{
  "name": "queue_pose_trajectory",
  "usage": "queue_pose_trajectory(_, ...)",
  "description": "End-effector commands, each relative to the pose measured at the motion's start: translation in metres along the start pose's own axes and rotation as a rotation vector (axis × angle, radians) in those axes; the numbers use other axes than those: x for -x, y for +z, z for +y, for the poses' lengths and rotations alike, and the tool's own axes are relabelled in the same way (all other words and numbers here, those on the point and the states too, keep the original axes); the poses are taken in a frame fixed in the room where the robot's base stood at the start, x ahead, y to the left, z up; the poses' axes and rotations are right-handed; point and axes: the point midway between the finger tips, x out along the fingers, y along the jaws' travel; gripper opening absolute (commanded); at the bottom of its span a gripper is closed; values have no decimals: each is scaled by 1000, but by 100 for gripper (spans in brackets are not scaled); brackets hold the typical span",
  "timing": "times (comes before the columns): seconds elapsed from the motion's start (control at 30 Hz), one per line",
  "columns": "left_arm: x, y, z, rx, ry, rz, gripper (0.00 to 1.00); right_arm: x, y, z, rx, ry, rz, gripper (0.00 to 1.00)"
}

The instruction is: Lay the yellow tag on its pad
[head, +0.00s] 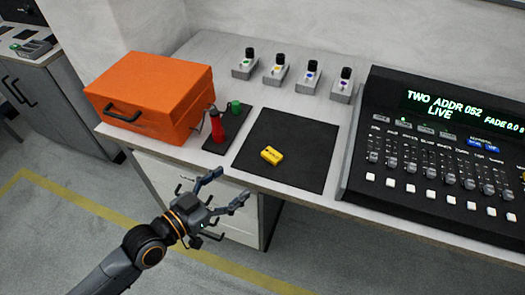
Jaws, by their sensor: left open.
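A small yellow block with dark marks, which looks like the yellow tag (271,155), lies on a square black pad (304,135) near the front of the bench. My left gripper (234,183) is open and empty. It hangs in front of the bench's front edge, to the lower left of the tag and apart from it. My right gripper is not in the picture.
An orange case (150,90) stands at the left of the bench. A red bottle-like thing (217,127) and a green knob (236,106) stand on a dark strip. Several small boxes with black knobs (277,70) line the back. A lighting console (440,150) fills the right.

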Motion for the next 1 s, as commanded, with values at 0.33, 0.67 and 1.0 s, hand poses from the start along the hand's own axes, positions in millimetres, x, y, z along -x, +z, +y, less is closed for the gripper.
queue_pose_trajectory(0.33, -62, -2, 0, -5, 0, 5, 76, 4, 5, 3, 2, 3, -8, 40)
queue_pose_trajectory(0.67, -92, -2, 1, -3, 1, 3, 76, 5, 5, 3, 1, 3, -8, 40)
queue_pose_trajectory(1.0, -135, -2, 2, -4, 1, 1, 76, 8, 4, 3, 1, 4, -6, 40)
